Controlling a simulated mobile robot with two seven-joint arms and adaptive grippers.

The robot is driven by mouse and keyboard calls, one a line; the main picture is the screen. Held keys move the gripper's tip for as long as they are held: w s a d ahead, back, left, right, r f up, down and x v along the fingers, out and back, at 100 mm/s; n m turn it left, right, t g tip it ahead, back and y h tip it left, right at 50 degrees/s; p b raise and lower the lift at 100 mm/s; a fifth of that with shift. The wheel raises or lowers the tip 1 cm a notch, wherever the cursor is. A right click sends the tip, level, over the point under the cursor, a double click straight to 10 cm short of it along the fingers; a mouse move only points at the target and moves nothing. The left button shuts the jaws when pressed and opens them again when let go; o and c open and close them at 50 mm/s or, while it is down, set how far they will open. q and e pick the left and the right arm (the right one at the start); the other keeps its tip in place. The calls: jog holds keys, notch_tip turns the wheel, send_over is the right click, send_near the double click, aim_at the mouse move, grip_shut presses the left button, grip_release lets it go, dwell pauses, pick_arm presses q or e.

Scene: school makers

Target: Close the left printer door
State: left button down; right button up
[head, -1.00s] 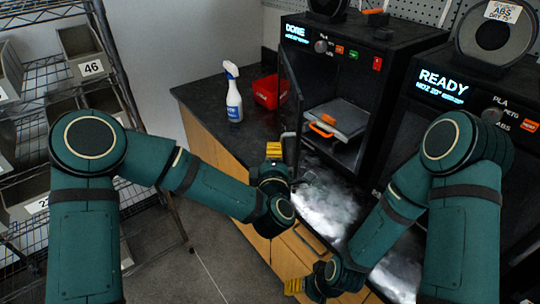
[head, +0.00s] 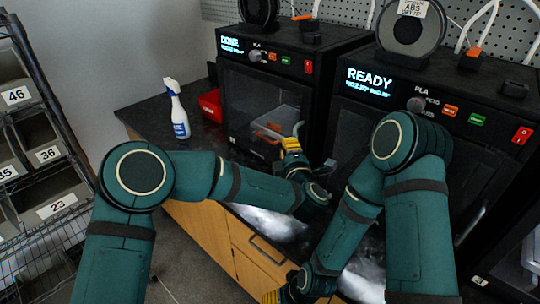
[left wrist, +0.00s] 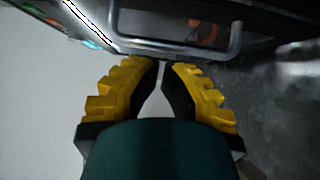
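The left printer (head: 290,55) is a black box with a lit screen reading DONE. Its dark glass door (head: 250,88) stands across the front, shut or nearly so; I cannot tell if it is fully flush. A tray with an orange part shows dimly through the glass. My left gripper (head: 292,142) is at the door's lower right, its yellow fingers together. In the left wrist view the fingertips (left wrist: 161,64) point at the door's grey bar handle (left wrist: 180,48), close to it and holding nothing. My right gripper (head: 272,296) is low at the frame's bottom edge, partly cut off.
The right printer (head: 440,100), reading READY, stands close beside the left one. A spray bottle (head: 177,110) and a red bin (head: 211,105) are on the dark counter (head: 150,108) to the left. A wire shelf with numbered bins (head: 40,150) is at far left.

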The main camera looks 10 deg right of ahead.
pick_arm(q)
jog(key=d, duration=0.1)
jog(key=w+d, duration=0.1)
jog(key=shift+w+d+r, duration=0.1)
jog(key=shift+w+d, duration=0.1)
jog(key=shift+d, duration=0.2)
jog(key=shift+d+r, duration=0.1)
jog(key=shift+d, duration=0.05)
jog(key=shift+r, duration=0.1)
